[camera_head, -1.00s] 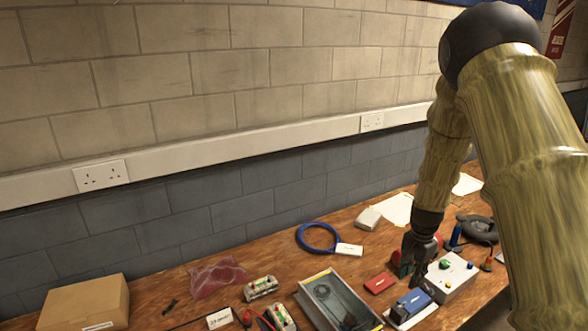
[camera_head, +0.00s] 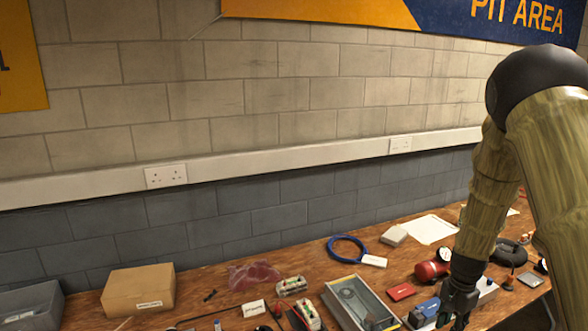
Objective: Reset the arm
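My arm comes in from the right side of the view, and its forearm hangs down over the right part of the wooden bench (camera_head: 220,282). My gripper (camera_head: 452,318) points down at the bottom edge, beside a blue object (camera_head: 424,308) and a white box (camera_head: 487,288). The fingers are dark and small, and the bottom edge is close to them. I cannot tell whether they are apart or closed, or whether anything is between them.
A red cylinder (camera_head: 431,271), a red box (camera_head: 401,292) and a grey tray (camera_head: 383,318) lie near the gripper. A blue cable coil (camera_head: 338,240), a cardboard box (camera_head: 138,290) and a grey bin (camera_head: 32,306) stand further left. The wall (camera_head: 250,100) closes off the back.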

